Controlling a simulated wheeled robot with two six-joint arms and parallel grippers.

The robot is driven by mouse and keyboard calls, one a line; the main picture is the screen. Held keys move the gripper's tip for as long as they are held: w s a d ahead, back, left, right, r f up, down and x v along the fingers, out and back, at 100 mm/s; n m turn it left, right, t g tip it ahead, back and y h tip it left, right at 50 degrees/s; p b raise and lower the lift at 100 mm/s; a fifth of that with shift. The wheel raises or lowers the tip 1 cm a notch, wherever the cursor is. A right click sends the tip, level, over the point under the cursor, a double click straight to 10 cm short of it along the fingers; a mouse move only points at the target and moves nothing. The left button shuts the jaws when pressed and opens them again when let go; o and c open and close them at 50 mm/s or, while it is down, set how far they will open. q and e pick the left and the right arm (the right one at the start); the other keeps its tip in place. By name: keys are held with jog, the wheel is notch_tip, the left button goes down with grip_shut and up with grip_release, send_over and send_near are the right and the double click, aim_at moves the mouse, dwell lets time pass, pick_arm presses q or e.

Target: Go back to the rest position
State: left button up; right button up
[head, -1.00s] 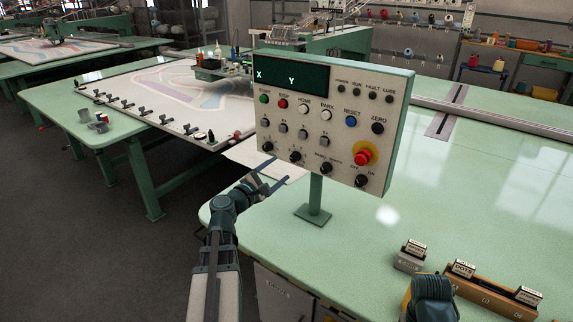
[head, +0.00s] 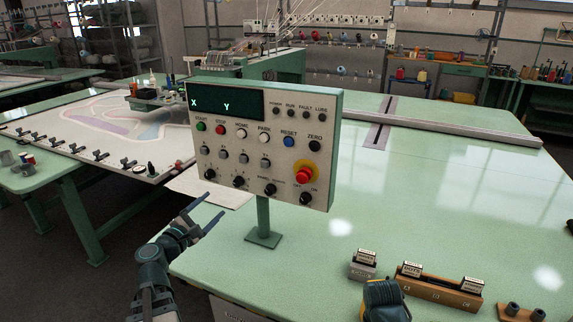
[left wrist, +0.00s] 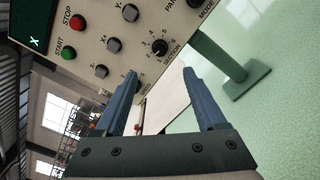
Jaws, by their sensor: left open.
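My left gripper (head: 207,213) is open and empty, in front of and below the lower left of the control panel (head: 262,140). In the left wrist view its two blue fingers (left wrist: 160,92) are spread with nothing between them, and the panel's buttons and knobs (left wrist: 158,47) show beyond them. The panel stands on a green post (head: 263,215) on the pale green table (head: 420,220).
Small labelled blocks (head: 363,264) and a wooden holder (head: 438,291) with labelled blocks sit on the table's front right. A white sheet (head: 215,188) lies behind the left gripper. A tufting frame (head: 95,130) is on the left. The table's right middle is clear.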

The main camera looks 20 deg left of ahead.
aim_at(236, 184)
pick_arm(q)
jog(key=w, duration=0.8)
jog(key=w+d, duration=0.1)
jog(key=w, duration=0.4)
jog(key=shift+s, duration=0.2)
jog(key=s+a, duration=0.1)
jog(key=s, duration=1.3)
jog(key=w, duration=1.4)
jog(key=shift+d, duration=0.4)
jog(key=shift+w+d, duration=0.1)
jog(key=shift+w, duration=0.15)
jog(key=shift+s+n, duration=0.15)
jog(key=shift+n, duration=0.95)
jog(key=n, duration=0.7)
jog(key=shift+n, duration=0.3)
jog(key=shift+s, duration=0.1)
